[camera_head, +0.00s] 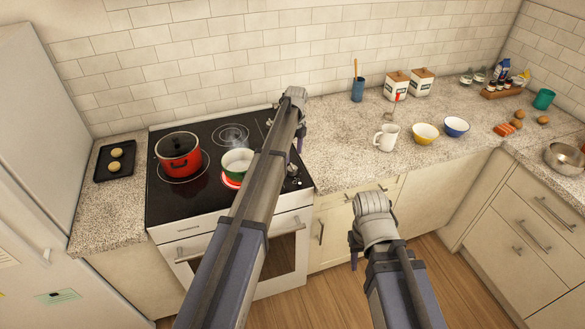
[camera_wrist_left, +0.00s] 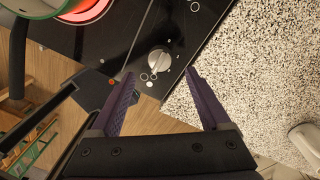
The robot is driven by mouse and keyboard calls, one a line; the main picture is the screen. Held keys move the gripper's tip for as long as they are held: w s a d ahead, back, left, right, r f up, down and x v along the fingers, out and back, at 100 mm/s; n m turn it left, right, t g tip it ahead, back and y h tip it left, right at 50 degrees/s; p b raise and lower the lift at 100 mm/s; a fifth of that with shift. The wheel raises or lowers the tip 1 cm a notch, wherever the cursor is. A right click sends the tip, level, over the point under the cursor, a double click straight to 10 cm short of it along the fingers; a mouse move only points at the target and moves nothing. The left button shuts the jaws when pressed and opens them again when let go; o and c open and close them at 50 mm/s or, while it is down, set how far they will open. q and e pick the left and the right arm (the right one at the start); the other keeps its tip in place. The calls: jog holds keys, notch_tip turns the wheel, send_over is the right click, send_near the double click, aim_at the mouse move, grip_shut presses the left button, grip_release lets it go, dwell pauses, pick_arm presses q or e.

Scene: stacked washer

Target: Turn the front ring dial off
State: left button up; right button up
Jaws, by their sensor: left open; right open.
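The dial (camera_wrist_left: 158,60) is a pale round knob on the black stove top, near its right edge. In the left wrist view it sits between the tips of my left gripper (camera_wrist_left: 159,76), which is open with a finger to either side and no visible contact. The front ring (camera_wrist_left: 92,10) glows red. In the head view its red edge (camera_head: 231,184) shows beneath a small green-and-white pot (camera_head: 238,161). My left arm covers part of the stove's right side there. My right gripper (camera_head: 355,242) is low before the cabinets, empty, its fingers mostly hidden.
A dark tray (camera_head: 114,160) lies on the left counter. A white mug (camera_head: 386,137), a yellow bowl (camera_head: 425,133) and a blue bowl (camera_head: 456,126) stand on the right counter. The counter just right of the stove is clear.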

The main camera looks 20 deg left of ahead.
aim_at(292, 166)
pick_arm(q)
notch_tip(292, 166, down, 6)
jog(key=b, duration=0.5)
jog(key=shift+s+f+b, duration=0.15)
jog(key=shift+f+b, duration=0.1)
jog(key=shift+b, duration=0.1)
grip_shut()
